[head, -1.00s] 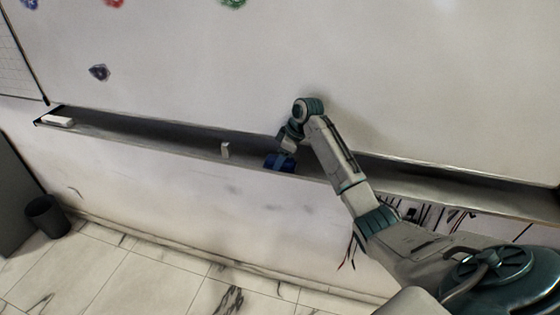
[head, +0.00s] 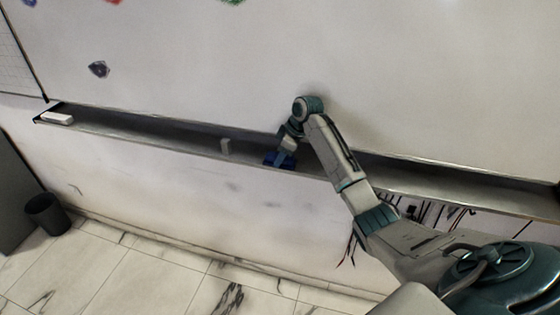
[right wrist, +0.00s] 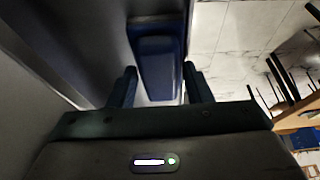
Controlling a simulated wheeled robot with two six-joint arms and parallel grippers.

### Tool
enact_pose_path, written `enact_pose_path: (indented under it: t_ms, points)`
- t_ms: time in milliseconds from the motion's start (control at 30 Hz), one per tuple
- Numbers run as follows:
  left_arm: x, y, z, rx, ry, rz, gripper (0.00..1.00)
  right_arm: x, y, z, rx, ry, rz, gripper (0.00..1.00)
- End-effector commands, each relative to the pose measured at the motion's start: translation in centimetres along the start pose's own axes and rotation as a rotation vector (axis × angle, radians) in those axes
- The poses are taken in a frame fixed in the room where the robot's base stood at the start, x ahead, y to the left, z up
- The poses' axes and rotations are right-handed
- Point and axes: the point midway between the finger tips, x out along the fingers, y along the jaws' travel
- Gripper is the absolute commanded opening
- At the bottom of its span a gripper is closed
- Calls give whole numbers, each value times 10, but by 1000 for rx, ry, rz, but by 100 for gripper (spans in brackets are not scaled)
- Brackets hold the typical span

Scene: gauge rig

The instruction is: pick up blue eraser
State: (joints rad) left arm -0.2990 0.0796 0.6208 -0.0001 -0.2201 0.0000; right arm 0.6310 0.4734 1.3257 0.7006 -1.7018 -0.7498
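The blue eraser (head: 270,161) lies on the long tray (head: 180,142) under the whiteboard. It also shows in the right wrist view (right wrist: 158,62), where its near end lies between the two fingers. My right gripper (head: 283,158) is at the eraser in the head view and partly covers it. In the right wrist view the right gripper (right wrist: 160,72) is open, with one finger on each side of the eraser and narrow gaps visible. My left gripper is not in view.
A white eraser-like block (head: 57,118) lies at the tray's left end. The whiteboard (head: 200,70) rises behind the tray. A dark bin (head: 47,214) stands on the floor at left.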

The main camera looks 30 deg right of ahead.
Motion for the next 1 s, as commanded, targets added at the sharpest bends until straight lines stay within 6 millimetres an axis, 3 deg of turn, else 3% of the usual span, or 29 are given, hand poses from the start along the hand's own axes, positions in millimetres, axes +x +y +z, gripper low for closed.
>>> enact_pose_path:
  t_ms: [33, 100, 467, 667, 800, 1000]
  points:
    - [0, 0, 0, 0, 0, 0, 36, 0, 0, 0, 0, 0, 0, 32]
    - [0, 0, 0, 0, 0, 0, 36, 0, 0, 0, 0, 0, 0, 22]
    - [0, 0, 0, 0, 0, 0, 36, -5, 0, -2, -1, 1, 1, 22]
    - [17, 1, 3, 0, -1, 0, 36, -16, 1, -8, -2, 4, 3, 22]
    - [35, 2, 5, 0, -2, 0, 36, -35, 1, -15, -2, 4, 5, 22]
    - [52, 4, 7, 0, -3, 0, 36, -41, -43, -3, -5, 2, 4, 22]
